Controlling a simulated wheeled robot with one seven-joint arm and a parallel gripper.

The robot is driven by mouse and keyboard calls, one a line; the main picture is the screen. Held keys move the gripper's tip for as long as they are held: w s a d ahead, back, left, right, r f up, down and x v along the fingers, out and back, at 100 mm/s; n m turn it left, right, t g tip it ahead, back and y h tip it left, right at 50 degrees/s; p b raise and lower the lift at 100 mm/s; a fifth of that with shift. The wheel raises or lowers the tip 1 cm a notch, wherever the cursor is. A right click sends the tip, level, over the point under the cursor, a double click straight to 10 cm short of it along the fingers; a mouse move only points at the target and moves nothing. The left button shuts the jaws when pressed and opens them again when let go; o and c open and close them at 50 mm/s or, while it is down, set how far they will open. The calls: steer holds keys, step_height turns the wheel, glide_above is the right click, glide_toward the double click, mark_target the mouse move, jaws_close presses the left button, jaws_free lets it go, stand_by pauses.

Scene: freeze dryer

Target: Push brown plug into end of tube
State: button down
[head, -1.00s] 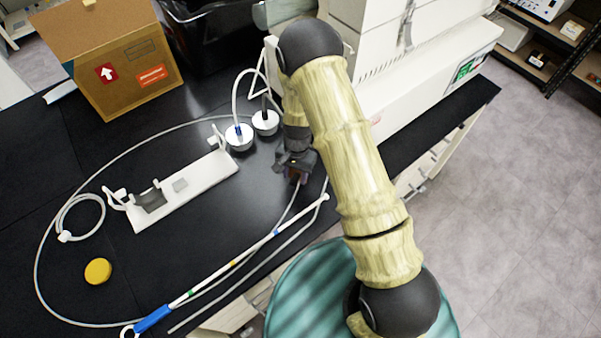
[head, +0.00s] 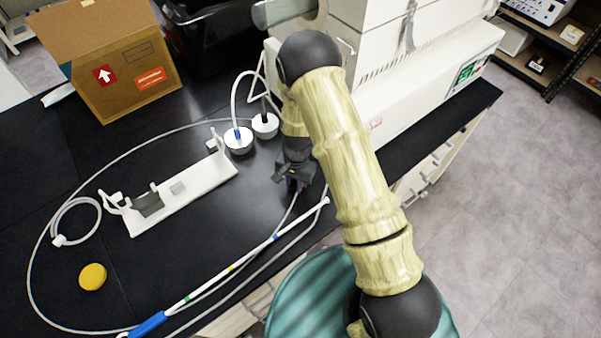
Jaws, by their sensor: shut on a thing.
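My gripper (head: 297,184) points down low over the black bench, at the right end of the tubing. It is shut on a small dark reddish-brown thing that is mostly hidden between the fingers; it appears to be the brown plug. A pale tube (head: 284,215) runs up from the lower left and ends at or just under the gripper. I cannot tell whether plug and tube touch or how far one is in the other. A white rod with coloured bands (head: 232,266) and a blue handle (head: 148,325) lies beside the tube.
Two white-capped vessels (head: 239,140) with tubes stand just left of my gripper. A white holder (head: 181,193), a yellow disc (head: 93,277) and a cardboard box (head: 124,75) are further left. The white machine (head: 420,75) stands close on the right. The bench front edge is near.

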mark_target(294, 183)
steer(key=shift+r+p, duration=2.25)
steer(key=shift+r, duration=0.85)
steer(key=shift+d+f, duration=0.1)
